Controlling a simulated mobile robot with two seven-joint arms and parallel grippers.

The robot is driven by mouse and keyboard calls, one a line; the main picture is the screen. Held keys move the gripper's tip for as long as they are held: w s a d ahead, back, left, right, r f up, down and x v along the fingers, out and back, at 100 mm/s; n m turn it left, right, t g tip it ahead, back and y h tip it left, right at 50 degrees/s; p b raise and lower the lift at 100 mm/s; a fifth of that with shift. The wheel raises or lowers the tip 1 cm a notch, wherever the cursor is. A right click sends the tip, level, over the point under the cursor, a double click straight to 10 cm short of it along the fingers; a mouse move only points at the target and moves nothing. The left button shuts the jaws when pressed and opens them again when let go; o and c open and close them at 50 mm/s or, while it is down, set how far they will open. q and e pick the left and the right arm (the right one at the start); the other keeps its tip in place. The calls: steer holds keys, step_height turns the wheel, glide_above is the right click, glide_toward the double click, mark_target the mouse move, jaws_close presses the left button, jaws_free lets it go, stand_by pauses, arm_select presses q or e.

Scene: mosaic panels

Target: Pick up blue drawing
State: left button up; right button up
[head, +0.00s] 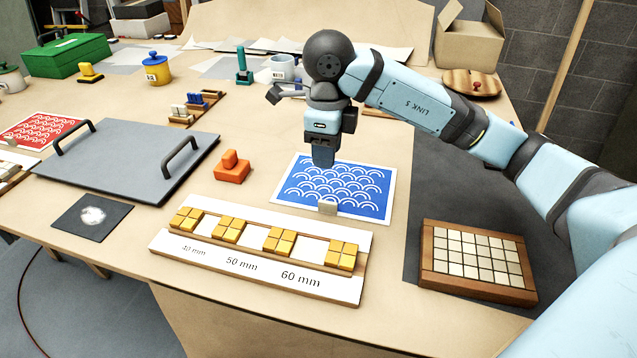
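The blue drawing (340,190) is a white-bordered sheet with a pattern of white wave arcs. It lies flat on the table right of the middle. A small pale block (327,208) sits at its front edge. My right gripper (323,162) points down over the back part of the drawing and hides a little of it. Its fingers overlap in this view, so I cannot see whether they are apart or whether they touch the sheet. My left gripper is not in view.
A white board with yellow tiles (262,252) lies in front of the drawing. An orange stamp-like block (232,168) and a grey handled plate (127,158) are to its left. A wooden tray of pale tiles (477,262) stands at right. A red drawing (40,131) lies far left.

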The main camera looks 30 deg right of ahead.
mark_target(328, 202)
steer(key=f, duration=0.4)
steer(key=f+b, duration=0.1)
steer(key=f, duration=0.8)
steer(key=shift+d+f+b, duration=0.25)
steer(key=shift+f+b, duration=0.15)
jaws_close()
